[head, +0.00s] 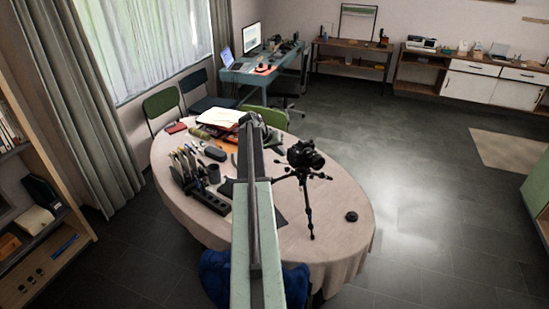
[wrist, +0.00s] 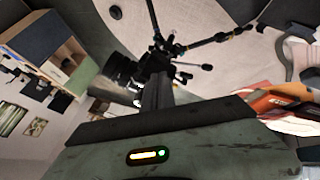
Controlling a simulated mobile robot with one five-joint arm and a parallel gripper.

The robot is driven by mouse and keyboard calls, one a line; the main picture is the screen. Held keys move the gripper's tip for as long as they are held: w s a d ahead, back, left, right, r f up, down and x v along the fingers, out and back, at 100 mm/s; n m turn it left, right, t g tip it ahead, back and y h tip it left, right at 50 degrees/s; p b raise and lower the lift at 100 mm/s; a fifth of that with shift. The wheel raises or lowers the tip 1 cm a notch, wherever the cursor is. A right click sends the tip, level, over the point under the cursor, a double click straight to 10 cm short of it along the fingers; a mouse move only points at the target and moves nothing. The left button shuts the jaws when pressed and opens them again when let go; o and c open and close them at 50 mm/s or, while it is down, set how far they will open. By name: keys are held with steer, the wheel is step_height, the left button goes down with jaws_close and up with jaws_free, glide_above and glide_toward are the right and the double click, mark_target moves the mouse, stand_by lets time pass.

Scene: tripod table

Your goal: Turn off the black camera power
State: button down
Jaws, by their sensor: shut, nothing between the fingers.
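The black camera (head: 304,155) sits on top of a small black tripod (head: 308,205) standing on the oval table. My arm reaches over the table, and its far end is just left of the camera in the head view. In the wrist view, the camera (wrist: 122,70) is dark and partly hidden behind my gripper (wrist: 157,88), which is shut and holds nothing. The tripod's legs (wrist: 192,45) spread above and to the right there. The camera's power switch is too small and dark to make out. I cannot tell whether the gripper touches the camera.
The cloth-covered table (head: 345,235) also bears a black lens cap (head: 351,216), a dark organizer with pens (head: 183,165) and a dark cup (head: 213,174). Books and papers (head: 222,117) lie at its back. Chairs stand behind it; open floor (head: 430,190) lies to the right.

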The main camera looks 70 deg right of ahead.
mark_target(295, 156)
steer(key=shift+s+d+f+p, duration=0.1)
steer(key=shift+s+d, duration=0.25)
steer(key=shift+s, duration=0.35)
steer(key=shift+s+d+f+p, duration=0.15)
steer(key=shift+s+d, duration=0.15)
steer(key=shift+s, duration=0.35)
steer(key=shift+s+d+f+p, duration=0.1)
steer(key=shift+s+d, duration=0.25)
steer(key=shift+s, duration=0.35)
